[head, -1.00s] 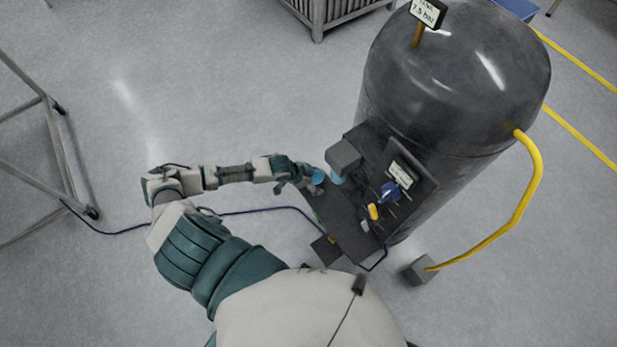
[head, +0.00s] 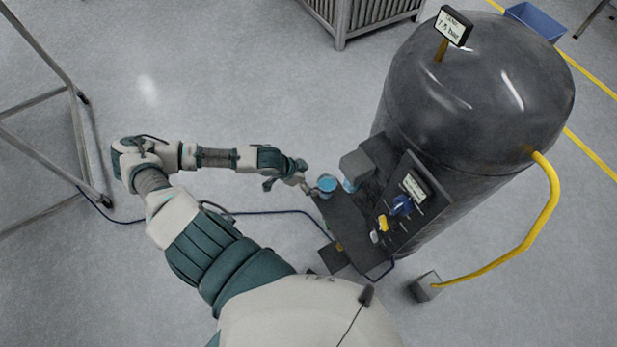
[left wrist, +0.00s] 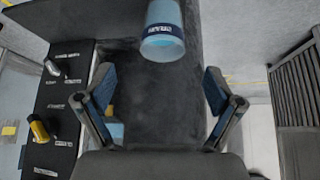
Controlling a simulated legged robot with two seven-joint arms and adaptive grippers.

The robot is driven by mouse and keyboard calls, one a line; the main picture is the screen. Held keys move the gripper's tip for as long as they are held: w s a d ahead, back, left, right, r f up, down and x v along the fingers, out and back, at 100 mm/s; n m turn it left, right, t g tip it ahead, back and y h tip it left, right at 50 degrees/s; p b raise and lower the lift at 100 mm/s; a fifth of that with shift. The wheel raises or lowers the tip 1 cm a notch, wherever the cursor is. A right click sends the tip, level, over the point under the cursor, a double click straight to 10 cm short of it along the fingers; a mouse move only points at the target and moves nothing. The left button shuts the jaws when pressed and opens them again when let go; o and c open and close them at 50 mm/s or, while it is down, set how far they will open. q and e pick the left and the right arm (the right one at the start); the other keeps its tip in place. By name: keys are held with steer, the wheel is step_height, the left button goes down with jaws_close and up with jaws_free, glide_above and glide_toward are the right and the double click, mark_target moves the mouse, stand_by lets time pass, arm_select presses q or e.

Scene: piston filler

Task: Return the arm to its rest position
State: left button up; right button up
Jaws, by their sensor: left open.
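My left gripper (head: 298,182) is open and empty, just left of a blue cup (head: 327,185) in the head view. The cup stands on the dark platform (head: 347,222) of the filler. In the left wrist view the gripper's two fingers (left wrist: 160,88) are spread wide, and the cup (left wrist: 163,32), with a dark label band, is beyond the fingertips and apart from them. My left arm reaches out with its elbow at the left of the head view. My right gripper is not in view.
The dark tank (head: 475,95) with a pressure sign (head: 453,26) stands at right. A control panel (head: 408,205) has blue and yellow knobs. A yellow hose (head: 548,215) curves to the floor. A metal frame (head: 75,90) stands at left; bare floor lies around the arm.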

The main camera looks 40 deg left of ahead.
arm_select(q)
steer(key=s+d+f, duration=0.3)
steer(key=s+d, duration=0.2)
steer(key=d, duration=0.6)
steer(key=s+a+f+n+g+y, duration=0.25)
steer(key=s+n, duration=0.25)
steer(key=s, duration=0.4)
step_height(320, 180, down, 26)
steer(key=s+y+b, duration=0.1)
steer(key=s+b, duration=0.1)
steer(key=s+a+f+g+b, duration=0.1)
steer(key=s+a+f+g, duration=0.1)
steer(key=s+f, duration=1.5)
step_height(320, 180, down, 2)
steer(key=shift+s+a+f+m, duration=0.1)
steer(key=shift+s+a+m, duration=0.25)
steer(key=shift+a, duration=0.3)
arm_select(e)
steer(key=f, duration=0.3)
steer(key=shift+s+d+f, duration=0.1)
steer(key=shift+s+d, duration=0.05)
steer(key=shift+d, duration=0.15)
